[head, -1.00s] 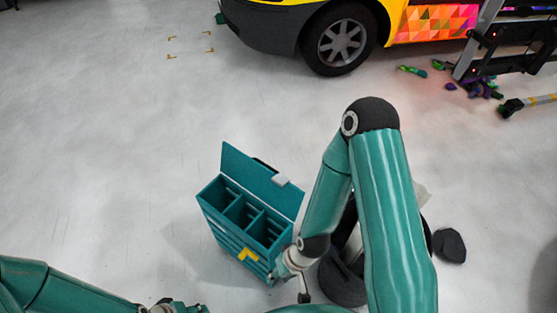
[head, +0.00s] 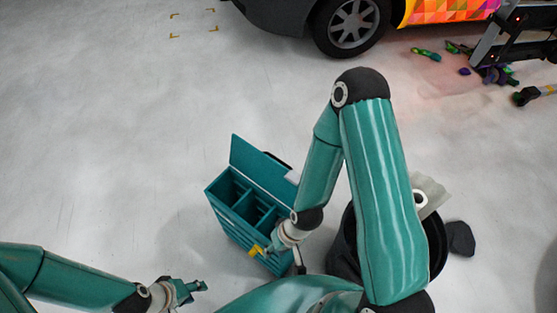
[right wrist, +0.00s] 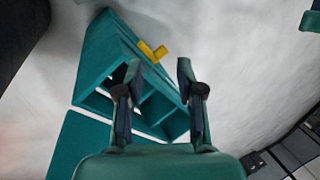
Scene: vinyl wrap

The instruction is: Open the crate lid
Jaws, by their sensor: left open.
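The teal crate (head: 222,208) stands on the floor left of my right arm, its divided compartments showing. Its lid (head: 258,168) stands raised along the far side, with a pale catch at its right end partly behind my arm. A yellow piece (head: 256,250) is on the crate's near face. In the right wrist view the crate (right wrist: 100,65), lid (right wrist: 72,145) and yellow piece (right wrist: 152,51) also show. My right gripper (right wrist: 158,68) is open and empty, its fingers over the crate's near side; contact cannot be told. My left gripper (head: 194,288) is open and empty, left of the crate.
A dark round bin (head: 436,245) stands right of the crate, partly behind my right arm, with a dark lump (head: 460,238) beside it. A vehicle wheel (head: 350,25) and scattered colored scraps (head: 492,75) are at the back. The floor left of the crate is clear.

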